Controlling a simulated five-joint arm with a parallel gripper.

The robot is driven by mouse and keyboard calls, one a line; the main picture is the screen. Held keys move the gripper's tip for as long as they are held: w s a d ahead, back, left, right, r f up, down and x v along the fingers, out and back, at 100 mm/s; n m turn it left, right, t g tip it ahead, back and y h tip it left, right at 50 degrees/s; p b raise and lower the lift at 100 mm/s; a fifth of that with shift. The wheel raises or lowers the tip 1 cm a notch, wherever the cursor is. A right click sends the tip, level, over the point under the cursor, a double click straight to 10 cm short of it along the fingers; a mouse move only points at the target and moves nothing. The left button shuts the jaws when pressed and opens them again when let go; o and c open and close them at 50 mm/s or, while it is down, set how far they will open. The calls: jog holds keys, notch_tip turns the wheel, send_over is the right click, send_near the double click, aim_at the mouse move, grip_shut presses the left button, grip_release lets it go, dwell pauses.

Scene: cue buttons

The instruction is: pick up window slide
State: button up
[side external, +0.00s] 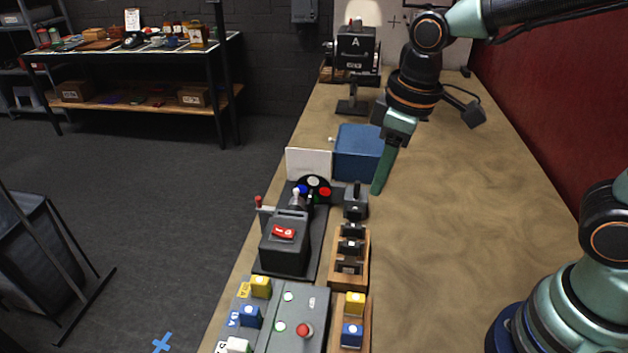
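My gripper (378,188) points down above the bench, to the right of the blue box. Only one green finger shows clearly, so its opening cannot be read. Nothing is seen held in it. A wooden rack (362,262) holds several dark slide-like pieces (350,247), nearer the camera than my gripper. A separate dark piece (355,203) stands just beyond the rack, slightly left of my fingertip. I cannot tell from this view which of these dark pieces is the window slide.
A black box with a red switch (284,240) stands left of the rack. A grey panel (300,312) carries a red button and coloured blocks. The blue box (358,152) and a black machine marked A (356,45) stand farther back.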

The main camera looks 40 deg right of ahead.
aim_at(351, 253)
jog(key=a+f+n, duration=0.1)
jog(key=a+f+n+g, duration=0.1)
jog(key=a, duration=0.1)
jog(key=a+f, duration=0.1)
jog(key=a, duration=0.1)
jog(key=shift+f+n+g+h, duration=0.25)
jog(key=shift+n+g+h, duration=0.05)
jog(key=shift+n+g, duration=0.1)
jog(key=shift+s+a+f, duration=0.15)
jog(key=shift+a+f, duration=0.2)
jog(key=shift+f, duration=0.15)
jog(key=f, duration=1.1)
jog(key=shift+d+f, duration=0.2)
jog(key=shift+f, duration=0.15)
grip_shut()
